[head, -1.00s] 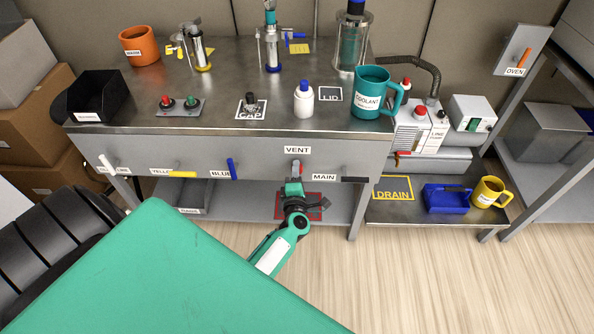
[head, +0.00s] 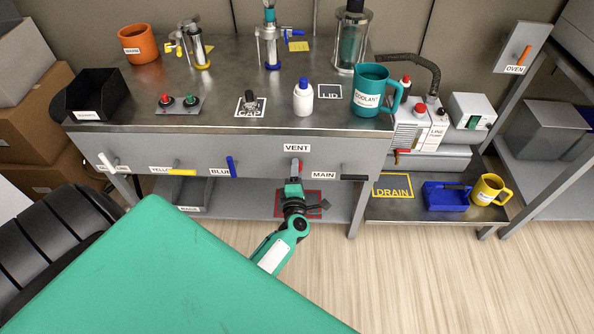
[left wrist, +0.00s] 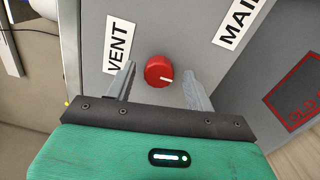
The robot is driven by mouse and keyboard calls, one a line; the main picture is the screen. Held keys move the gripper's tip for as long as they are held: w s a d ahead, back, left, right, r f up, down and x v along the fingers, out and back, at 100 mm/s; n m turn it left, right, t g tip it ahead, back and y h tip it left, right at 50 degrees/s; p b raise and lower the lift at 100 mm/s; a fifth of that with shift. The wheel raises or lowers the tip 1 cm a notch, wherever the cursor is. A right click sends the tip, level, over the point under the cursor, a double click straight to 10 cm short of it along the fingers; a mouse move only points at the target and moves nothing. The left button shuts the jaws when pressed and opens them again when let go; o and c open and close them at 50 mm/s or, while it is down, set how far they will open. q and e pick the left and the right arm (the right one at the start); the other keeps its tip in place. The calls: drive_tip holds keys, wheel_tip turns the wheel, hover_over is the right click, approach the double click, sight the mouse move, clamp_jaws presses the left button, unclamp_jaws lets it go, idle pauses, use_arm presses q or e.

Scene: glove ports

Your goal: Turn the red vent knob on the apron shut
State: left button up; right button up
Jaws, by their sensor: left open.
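The red vent knob (left wrist: 159,72) sits on the grey apron (left wrist: 185,30), beside the VENT label (left wrist: 118,43) in the left wrist view. A white pointer line on it points to the right in that view. My left gripper (left wrist: 163,82) is open, with one finger on each side of the knob and a visible gap to both. Whether the fingertips reach the knob's depth is hard to tell. In the head view the left gripper (head: 295,175) is just below the VENT label (head: 297,148) and mostly covers the knob. My right gripper does not show.
The apron also carries a blue handle (head: 231,168), a yellow handle (head: 182,172) and a dark handle (head: 354,178) by the MAIN label. A red-framed mat (head: 313,203) lies on the shelf below. The worktop above holds bottles and a teal coolant mug (head: 371,92).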

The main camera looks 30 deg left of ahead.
use_arm(q)
drive_tip(key=v, duration=1.2)
drive_tip(key=shift+s+d, duration=0.3)
